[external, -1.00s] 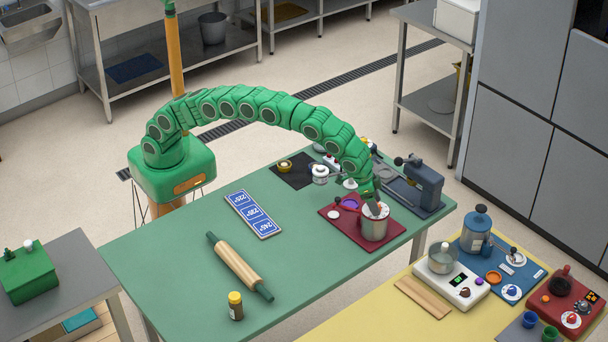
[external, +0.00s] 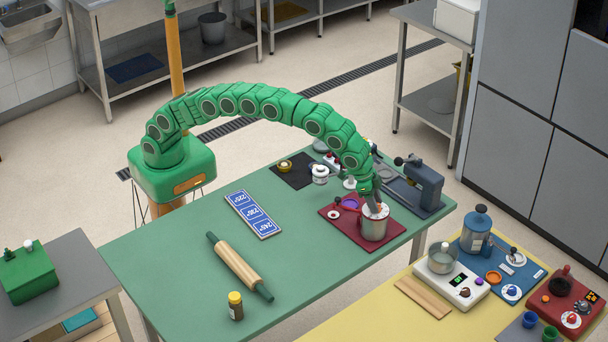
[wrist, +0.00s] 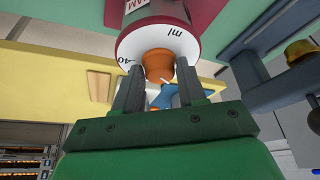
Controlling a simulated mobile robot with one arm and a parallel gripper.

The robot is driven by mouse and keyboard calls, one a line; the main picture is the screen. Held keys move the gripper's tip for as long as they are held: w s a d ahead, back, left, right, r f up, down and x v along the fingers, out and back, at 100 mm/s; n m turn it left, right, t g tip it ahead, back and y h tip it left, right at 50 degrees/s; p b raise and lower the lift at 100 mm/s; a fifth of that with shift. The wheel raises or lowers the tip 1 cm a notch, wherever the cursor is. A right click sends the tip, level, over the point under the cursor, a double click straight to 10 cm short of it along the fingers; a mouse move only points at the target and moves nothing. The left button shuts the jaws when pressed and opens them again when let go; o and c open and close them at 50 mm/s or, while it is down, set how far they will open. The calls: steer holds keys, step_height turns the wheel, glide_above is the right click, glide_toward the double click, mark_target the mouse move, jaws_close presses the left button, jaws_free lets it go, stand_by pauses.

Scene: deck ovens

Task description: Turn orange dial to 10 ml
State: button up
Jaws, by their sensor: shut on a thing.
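The orange dial (wrist: 157,66) sits on a white round face of a metal canister in the wrist view. The face carries the letters "ml" and a "40" mark at its lower left edge. My gripper (wrist: 160,84) has its two dark fingers on either side of the dial, shut on it. The fingers hide part of the face, and I cannot read a 10 mark or the dial's setting. In the external view, the metal canister (external: 373,228) stands on a dark red board (external: 347,234). My gripper (external: 371,203) comes down onto its top.
A dark blue-grey machine (external: 427,185) stands close on the right. A purple dial (external: 350,203) is on the red board's left part. A blue number sign (external: 253,214), a rolling pin (external: 240,266) and a small jar (external: 235,306) lie clear to the left.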

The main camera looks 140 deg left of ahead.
steer(key=shift+m+t+h, duration=0.4)
steer(key=shift+m+h, duration=0.4)
steer(key=shift+m, duration=1.3)
steer(key=o, duration=1)
steer(key=shift+a, duration=0.1)
steer(key=shift+s+r, duration=0.1)
steer(key=v, duration=0.7)
steer(key=shift+r, duration=0.3)
